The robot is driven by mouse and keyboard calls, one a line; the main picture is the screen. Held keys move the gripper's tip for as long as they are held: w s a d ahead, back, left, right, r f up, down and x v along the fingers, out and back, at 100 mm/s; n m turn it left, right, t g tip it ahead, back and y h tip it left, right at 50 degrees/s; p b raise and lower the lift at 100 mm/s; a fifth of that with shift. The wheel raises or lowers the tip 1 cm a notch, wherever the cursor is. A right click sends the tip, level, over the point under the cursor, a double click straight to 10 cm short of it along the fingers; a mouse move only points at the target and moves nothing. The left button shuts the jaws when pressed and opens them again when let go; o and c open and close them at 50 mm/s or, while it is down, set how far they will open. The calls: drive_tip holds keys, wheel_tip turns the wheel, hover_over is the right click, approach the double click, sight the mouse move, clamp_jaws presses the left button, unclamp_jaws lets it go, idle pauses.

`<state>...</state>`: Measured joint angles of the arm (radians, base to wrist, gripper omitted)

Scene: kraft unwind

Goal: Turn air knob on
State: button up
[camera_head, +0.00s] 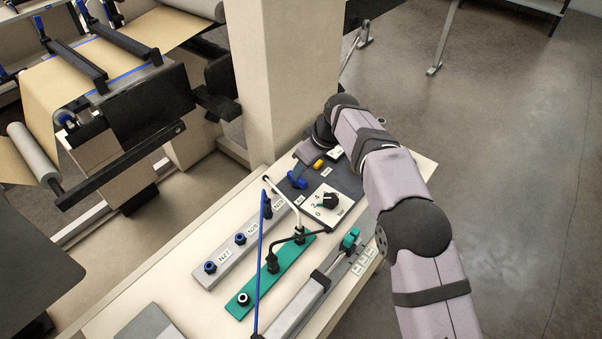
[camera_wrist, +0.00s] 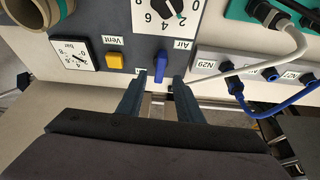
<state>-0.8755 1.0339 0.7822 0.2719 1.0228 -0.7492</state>
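The air knob is a blue lever-shaped knob (camera_wrist: 160,62) on a dark panel, beside the upside-down label "Air" in the wrist view. In the head view the blue knob (camera_head: 297,181) shows at the panel's left edge, partly covered by my gripper (camera_head: 305,155). In the wrist view my gripper (camera_wrist: 160,77) is open, with one finger on each side of the knob. A gap shows between the knob and each finger. I cannot tell how deep the fingertips reach around it.
A yellow button (camera_wrist: 115,61) marked "Vent" and a pressure gauge (camera_wrist: 74,55) sit beside the knob. A white dial plate (camera_head: 328,205) with a black knob is near. A grey strip (camera_head: 240,240) with blue ports and a green strip (camera_head: 271,275) with cables lie in front. A beige column (camera_head: 285,80) stands behind.

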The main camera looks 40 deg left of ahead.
drive_tip(key=shift+v, duration=1.15)
drive_tip(key=w+d+r+m+t+h+p, duration=0.2)
drive_tip(key=d+m, duration=0.7)
drive_tip(key=d, duration=2.3)
drive_tip(key=s+d+f+m+g+h+p, duration=0.1)
drive_tip(key=s+d+m, duration=0.7)
drive_tip(key=s+d, duration=0.9)
drive_tip(key=d+g+h, duration=0.1)
drive_tip(key=d, duration=0.3)
drive_tip(key=shift+s+f+h, duration=0.2)
drive_tip(key=shift+f+h, duration=0.1)
drive_tip(key=shift+f, duration=0.1)
